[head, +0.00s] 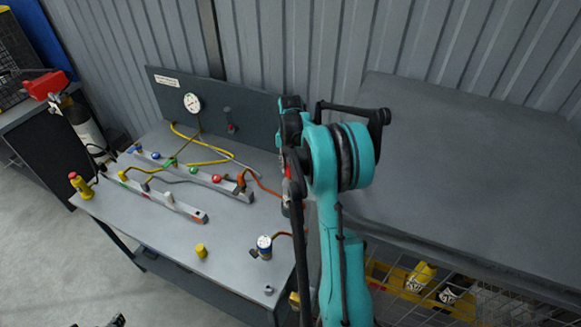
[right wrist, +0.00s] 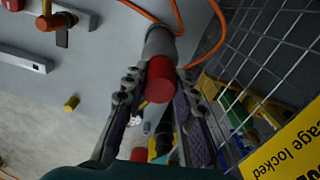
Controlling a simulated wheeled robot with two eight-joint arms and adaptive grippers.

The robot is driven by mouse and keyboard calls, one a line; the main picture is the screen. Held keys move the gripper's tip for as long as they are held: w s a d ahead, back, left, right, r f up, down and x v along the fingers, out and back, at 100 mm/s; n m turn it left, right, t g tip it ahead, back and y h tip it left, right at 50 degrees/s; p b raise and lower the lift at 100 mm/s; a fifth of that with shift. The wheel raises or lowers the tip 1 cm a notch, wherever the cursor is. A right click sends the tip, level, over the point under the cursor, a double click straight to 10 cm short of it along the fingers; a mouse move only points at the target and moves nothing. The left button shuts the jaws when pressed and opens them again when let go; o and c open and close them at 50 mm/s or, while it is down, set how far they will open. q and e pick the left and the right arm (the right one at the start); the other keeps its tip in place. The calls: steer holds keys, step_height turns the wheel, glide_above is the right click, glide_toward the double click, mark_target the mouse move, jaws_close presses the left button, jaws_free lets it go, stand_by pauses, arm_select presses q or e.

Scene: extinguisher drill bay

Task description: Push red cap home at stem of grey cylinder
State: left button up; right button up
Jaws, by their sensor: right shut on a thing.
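In the right wrist view a red cap (right wrist: 160,80) sits between the two fingers of my right gripper (right wrist: 160,88), which is shut on it. The grey cylinder (right wrist: 160,42) is just beyond the cap and in line with it. The cap's far edge appears to meet the cylinder's near end; the stem is hidden, and I cannot tell if a gap is left. In the head view my teal right arm hides most of this spot. A dark tip at the bottom left edge appears to be my left gripper (head: 112,322), too cut off to read.
The grey workbench (head: 165,225) carries manifold rails, hoses, a gauge (head: 192,103), a small yellow cap (head: 201,251) and a white-topped part (head: 265,243). A wire cage (right wrist: 270,70) with a yellow sign (right wrist: 290,145) stands close to the right of my right gripper. Orange hose (right wrist: 215,25) runs near the cylinder.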

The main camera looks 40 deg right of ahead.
steer(key=o, duration=0.9)
step_height(320, 180, up, 12)
steer(key=s+a+m+t+b, duration=0.2)
steer(key=s+a+m+b, duration=0.2)
steer(key=a+m, duration=0.5)
steer(key=s+a+f+m+t+b, duration=0.2)
steer(key=s+a+f+m+b, duration=0.2)
steer(key=s+a+f+m, duration=0.3)
steer(key=s+a+f+m+t+b, duration=0.3)
steer(key=s+a+f+m, duration=0.3)
steer(key=a, duration=0.6)
steer(key=s+m+b, duration=0.1)
steer(key=s+m, duration=0.1)
steer(key=m, duration=0.1)
steer(key=shift+s+a+f, duration=0.3)
steer(key=shift+s+f, duration=0.1)
